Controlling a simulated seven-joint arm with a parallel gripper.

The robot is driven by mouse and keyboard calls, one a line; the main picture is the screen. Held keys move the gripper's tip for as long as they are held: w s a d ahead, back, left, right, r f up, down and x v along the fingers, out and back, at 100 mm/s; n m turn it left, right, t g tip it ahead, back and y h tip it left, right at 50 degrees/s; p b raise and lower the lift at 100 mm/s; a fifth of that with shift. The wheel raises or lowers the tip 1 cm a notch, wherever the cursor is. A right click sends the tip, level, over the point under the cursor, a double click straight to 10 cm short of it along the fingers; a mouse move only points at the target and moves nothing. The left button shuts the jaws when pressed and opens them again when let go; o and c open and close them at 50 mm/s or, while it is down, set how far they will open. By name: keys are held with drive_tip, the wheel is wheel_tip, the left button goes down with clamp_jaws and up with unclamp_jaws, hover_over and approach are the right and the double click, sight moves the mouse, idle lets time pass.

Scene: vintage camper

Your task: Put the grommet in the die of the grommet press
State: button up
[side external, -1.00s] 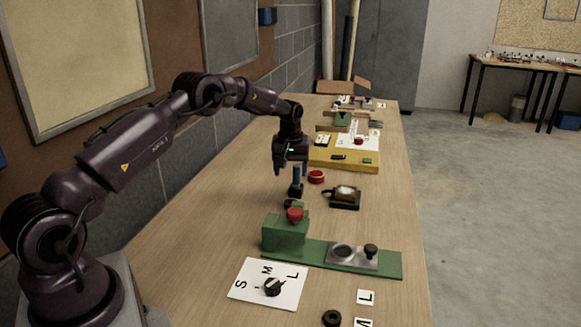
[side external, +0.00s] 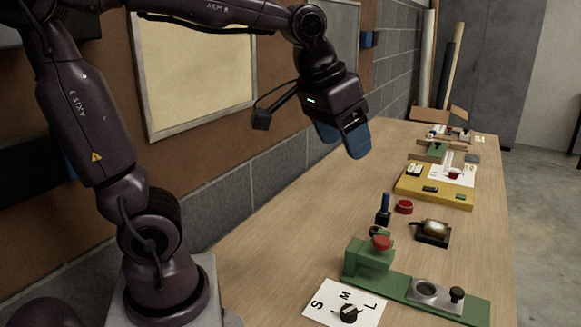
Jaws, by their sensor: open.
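The green press (side external: 368,255) with a red knob (side external: 381,243) stands on a green base plate (side external: 396,287) at the lower right. A grey metal plate on it has a round recess (side external: 426,289), which looks like the die, and a black knob (side external: 457,295) beside it. I cannot make out a grommet for certain in the current view. My gripper (side external: 343,149) has blue fingers, apart and empty, pointing down. It is raised high, up and left of the press in the picture, well clear of the bench.
A white S-M-L card (side external: 330,300) with a black dial (side external: 348,314) lies before the press. Behind are a blue-handled tool (side external: 385,203), red ring (side external: 404,207), dark box with a cream top (side external: 433,232) and yellow board (side external: 408,187). The bench's left stretch is clear.

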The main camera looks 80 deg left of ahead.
drive_tip(key=shift+o, duration=0.5)
drive_tip(key=s+d+f+m, duration=0.2)
drive_tip(key=s+d+f, duration=0.1)
drive_tip(key=s, duration=0.6)
drive_tip(key=shift+t+h, duration=0.3)
drive_tip(key=shift+t, duration=0.1)
drive_tip(key=shift+a, duration=0.1)
